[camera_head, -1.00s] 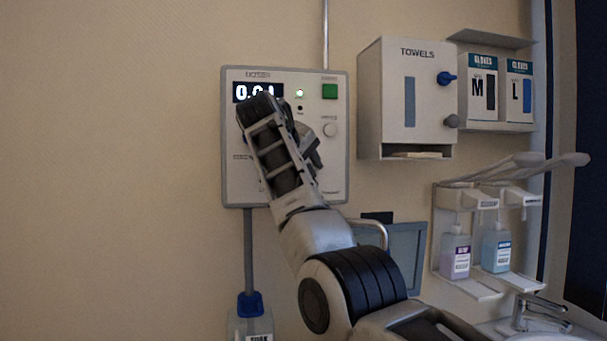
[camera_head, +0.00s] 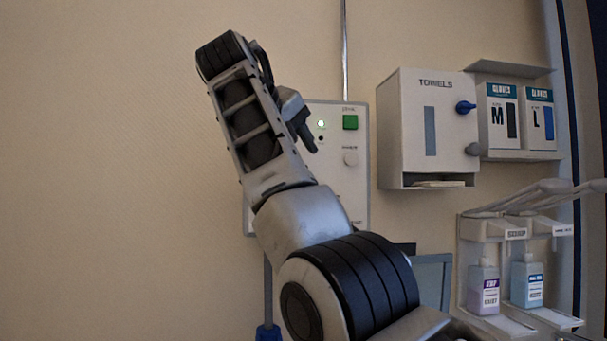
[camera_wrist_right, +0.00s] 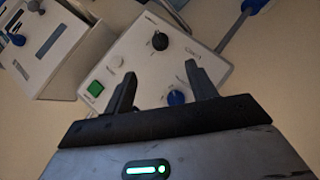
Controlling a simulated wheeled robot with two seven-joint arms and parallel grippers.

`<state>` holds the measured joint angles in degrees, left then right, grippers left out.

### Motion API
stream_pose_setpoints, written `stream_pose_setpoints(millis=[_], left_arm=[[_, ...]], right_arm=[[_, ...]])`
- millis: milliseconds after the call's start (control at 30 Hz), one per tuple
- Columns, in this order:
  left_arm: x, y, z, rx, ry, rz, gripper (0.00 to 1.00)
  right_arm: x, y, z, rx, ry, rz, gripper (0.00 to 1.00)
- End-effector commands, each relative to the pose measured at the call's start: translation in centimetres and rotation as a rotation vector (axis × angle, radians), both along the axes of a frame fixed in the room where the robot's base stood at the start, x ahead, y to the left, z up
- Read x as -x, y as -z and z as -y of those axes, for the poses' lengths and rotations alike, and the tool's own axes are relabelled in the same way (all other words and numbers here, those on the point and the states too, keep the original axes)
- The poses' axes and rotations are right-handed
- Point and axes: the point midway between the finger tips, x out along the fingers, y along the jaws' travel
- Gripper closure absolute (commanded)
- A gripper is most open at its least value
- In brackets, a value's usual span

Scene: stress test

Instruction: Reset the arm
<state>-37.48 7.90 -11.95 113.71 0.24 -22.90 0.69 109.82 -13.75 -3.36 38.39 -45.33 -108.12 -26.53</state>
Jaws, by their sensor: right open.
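My right arm rises from the lower right in the head view, in front of the wall-mounted dosing panel (camera_head: 340,185). It hides most of the panel, including the display. My right gripper (camera_head: 302,122) is at the upper end of the arm, seen partly from behind. In the right wrist view my right gripper (camera_wrist_right: 160,72) is open, with its two dark fingers apart and nothing held between them. Beyond the fingers is the panel, with a green button (camera_wrist_right: 95,88), a black knob (camera_wrist_right: 160,41) and a blue knob (camera_wrist_right: 176,97). My left gripper is not in view.
A towel dispenser (camera_head: 400,150) and glove boxes (camera_head: 520,118) hang to the panel's right. Soap bottles (camera_head: 485,288) stand in a holder at lower right. A vertical pipe (camera_head: 344,50) runs above the panel. The wall at left is clear.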

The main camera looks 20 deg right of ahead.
Motion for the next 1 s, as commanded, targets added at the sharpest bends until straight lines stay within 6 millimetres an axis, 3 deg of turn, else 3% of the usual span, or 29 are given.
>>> stream_pose_setpoints(millis=[567,1000], left_arm=[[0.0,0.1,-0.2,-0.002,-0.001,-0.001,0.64],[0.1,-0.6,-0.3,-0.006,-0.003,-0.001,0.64]], right_arm=[[-0.1,0.2,0.2,-0.001,0.001,-0.002,0.43],[-4.5,4.1,5.5,0.001,0.002,-0.001,0.43]])
